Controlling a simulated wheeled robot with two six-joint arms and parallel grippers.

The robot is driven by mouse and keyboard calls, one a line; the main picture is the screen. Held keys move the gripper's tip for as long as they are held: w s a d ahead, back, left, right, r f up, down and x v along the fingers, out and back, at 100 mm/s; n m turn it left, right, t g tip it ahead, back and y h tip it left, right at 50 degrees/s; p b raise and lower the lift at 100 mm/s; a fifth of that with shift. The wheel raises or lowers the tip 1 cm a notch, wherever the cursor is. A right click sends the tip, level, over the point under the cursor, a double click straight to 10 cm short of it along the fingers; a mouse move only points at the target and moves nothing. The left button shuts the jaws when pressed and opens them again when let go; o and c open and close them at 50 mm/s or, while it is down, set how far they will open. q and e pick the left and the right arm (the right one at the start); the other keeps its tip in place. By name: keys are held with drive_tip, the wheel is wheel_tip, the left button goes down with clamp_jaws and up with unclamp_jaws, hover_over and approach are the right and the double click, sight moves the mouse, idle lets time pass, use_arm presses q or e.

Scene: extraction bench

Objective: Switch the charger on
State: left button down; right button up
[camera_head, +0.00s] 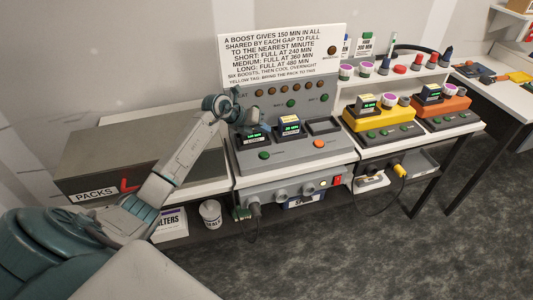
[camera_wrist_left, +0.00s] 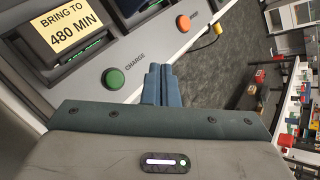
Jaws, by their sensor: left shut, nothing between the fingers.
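The grey charger (camera_head: 290,165) stands on the bench in the head view. It has a green button (camera_head: 264,155), an orange button (camera_head: 319,143), and a red switch (camera_head: 337,181) low on its front. The green button, marked CHARGE, also shows in the left wrist view (camera_wrist_left: 114,79), as does the orange one (camera_wrist_left: 184,23). My left gripper (camera_head: 257,126) is shut and empty, above the left part of the charger. In the left wrist view its blue fingertips (camera_wrist_left: 160,70) appear just right of the green button; whether they touch anything is unclear. My right gripper is out of view.
Packs with lit displays sit in the charger's left bay (camera_head: 252,136) and middle bay (camera_head: 289,125); the right bay (camera_head: 323,125) looks empty. A sign (camera_head: 280,55) stands behind. A yellow unit (camera_head: 380,122) and an orange unit (camera_head: 443,110) stand right. A PACKS box (camera_head: 130,150) is left.

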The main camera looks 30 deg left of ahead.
sight(262, 155)
use_arm(q)
drive_tip(key=shift+a, duration=0.4)
drive_tip(key=shift+f, duration=0.1)
drive_tip(key=shift+f+b, duration=2.9)
drive_tip(key=shift+f, duration=1.4)
drive_tip(key=shift+f, duration=0.1)
drive_tip(key=shift+s+f+b, duration=0.1)
drive_tip(key=shift+f+b, duration=0.2)
drive_tip(key=shift+d, duration=0.1)
